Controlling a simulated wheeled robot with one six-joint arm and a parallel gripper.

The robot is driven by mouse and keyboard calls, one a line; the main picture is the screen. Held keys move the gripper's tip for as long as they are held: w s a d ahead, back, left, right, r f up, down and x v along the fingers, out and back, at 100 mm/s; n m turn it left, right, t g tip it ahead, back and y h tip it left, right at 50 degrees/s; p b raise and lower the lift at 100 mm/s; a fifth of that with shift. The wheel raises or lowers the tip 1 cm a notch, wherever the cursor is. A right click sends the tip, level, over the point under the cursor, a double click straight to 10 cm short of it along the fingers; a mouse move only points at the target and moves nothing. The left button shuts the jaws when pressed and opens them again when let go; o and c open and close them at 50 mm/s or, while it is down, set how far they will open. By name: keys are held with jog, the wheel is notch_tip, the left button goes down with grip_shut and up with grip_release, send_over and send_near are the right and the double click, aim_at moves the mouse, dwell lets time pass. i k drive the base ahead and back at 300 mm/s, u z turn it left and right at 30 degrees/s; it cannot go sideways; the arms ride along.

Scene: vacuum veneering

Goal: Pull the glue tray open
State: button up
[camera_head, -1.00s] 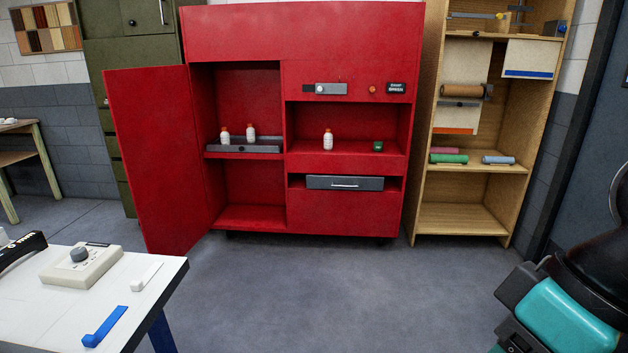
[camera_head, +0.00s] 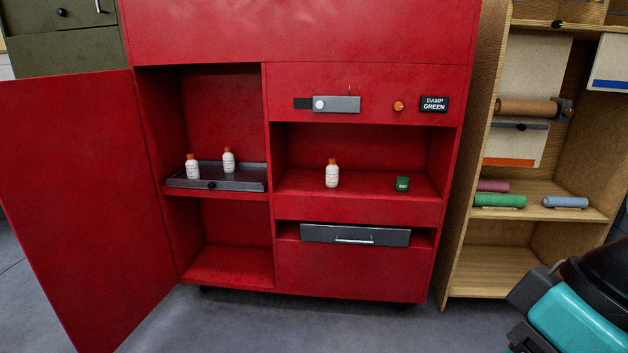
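A shallow dark grey tray (camera_head: 245,185) sits on the shelf in the left compartment of the red cabinet. It has a small dark knob (camera_head: 211,185) on its front. Two white bottles with orange caps, one at the left (camera_head: 192,167) and one further back (camera_head: 228,160), stand in it. A grey drawer front (camera_head: 320,234) with a light bar handle (camera_head: 354,241) sits in a slot lower right. I cannot tell for certain which one is the glue tray. My gripper is not in view; only a teal and black part of my arm shows at the lower right.
The red cabinet door (camera_head: 62,200) stands open at the left. A white bottle (camera_head: 332,174) and a green container (camera_head: 402,184) stand on the right shelf. A wooden shelf unit (camera_head: 490,282) with rolls stands at the right. Visible floor before the cabinet is clear.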

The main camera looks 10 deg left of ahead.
aim_at(249, 177)
jog(key=i, duration=1.75)
jog(key=u, duration=1.7)
jog(key=i, duration=2)
jog(key=u, duration=0.05)
